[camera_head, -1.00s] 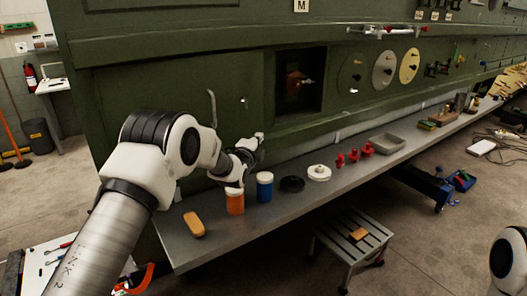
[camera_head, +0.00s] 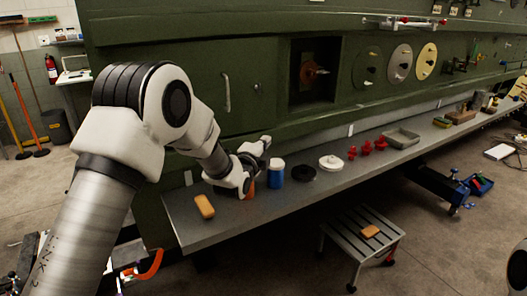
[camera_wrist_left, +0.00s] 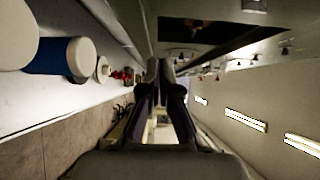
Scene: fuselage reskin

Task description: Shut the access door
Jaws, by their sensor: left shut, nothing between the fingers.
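The access door (camera_head: 241,98) looks like a green panel with a vertical bar handle (camera_head: 227,92), swung back against the green fuselage side. It is left of a dark square opening (camera_head: 297,92), which is uncovered and shows a reddish-brown fitting inside. The opening also shows at the top of the left wrist view (camera_wrist_left: 190,33). My left gripper (camera_head: 266,143) is below the door and the opening, above the shelf, apart from both. Its fingers are shut and empty in the left wrist view (camera_wrist_left: 160,68).
On the grey shelf (camera_head: 225,224) stand an orange bottle (camera_head: 250,190), partly behind my gripper, a blue bottle (camera_head: 276,174), a black disc (camera_head: 303,174), a white lid (camera_head: 331,162), red parts and a grey tray (camera_head: 402,138). A step stool (camera_head: 350,243) stands in front.

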